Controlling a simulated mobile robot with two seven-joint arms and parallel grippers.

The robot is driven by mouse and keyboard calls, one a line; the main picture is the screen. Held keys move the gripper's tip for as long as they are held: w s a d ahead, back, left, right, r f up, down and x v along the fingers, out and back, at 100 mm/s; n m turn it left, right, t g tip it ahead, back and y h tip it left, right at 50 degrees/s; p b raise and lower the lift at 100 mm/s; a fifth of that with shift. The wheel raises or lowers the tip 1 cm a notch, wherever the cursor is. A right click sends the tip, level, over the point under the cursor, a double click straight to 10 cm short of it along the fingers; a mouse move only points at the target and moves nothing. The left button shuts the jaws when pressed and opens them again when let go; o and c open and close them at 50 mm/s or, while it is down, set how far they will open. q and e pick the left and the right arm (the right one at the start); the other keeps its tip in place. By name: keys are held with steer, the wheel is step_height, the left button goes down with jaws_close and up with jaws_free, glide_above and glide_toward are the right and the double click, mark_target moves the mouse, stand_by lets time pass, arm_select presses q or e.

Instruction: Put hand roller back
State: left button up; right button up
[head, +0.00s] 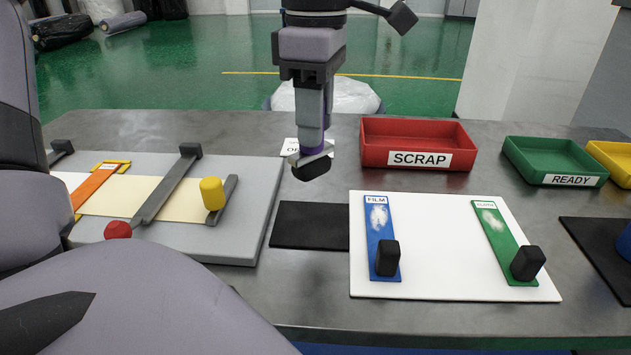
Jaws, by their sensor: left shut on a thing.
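My left gripper (313,125) points down at the top middle of the head view, above the far half of the table. It is shut on the hand roller (312,170), whose black roller end and a bit of purple handle show below the fingers. The rest of the handle is hidden between the fingers. The roller appears above or just behind a flat black mat (308,228); I cannot tell its exact height. My right gripper is not in view.
A red SCRAP bin (378,151), a green READY bin (520,162) and a yellow bin (610,160) stand at the back right. A white board (450,270) holds blue FILM and green strips with black blocks. A grey fixture (235,250) lies left.

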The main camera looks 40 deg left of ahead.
mark_target(316, 169)
arm_select(q)
step_height(316, 169, down, 9)
steer(key=shift+r+b, duration=0.2)
steer(key=shift+b, duration=0.35)
steer(key=shift+f, duration=0.2)
steer(key=o, duration=1)
steer(key=shift+r, duration=0.1)
steer(key=shift+r, duration=0.1)
steer(key=shift+r, duration=0.35)
step_height(316, 169, up, 11)
steer(key=shift+r+p, duration=0.15)
steer(key=shift+p, duration=0.95)
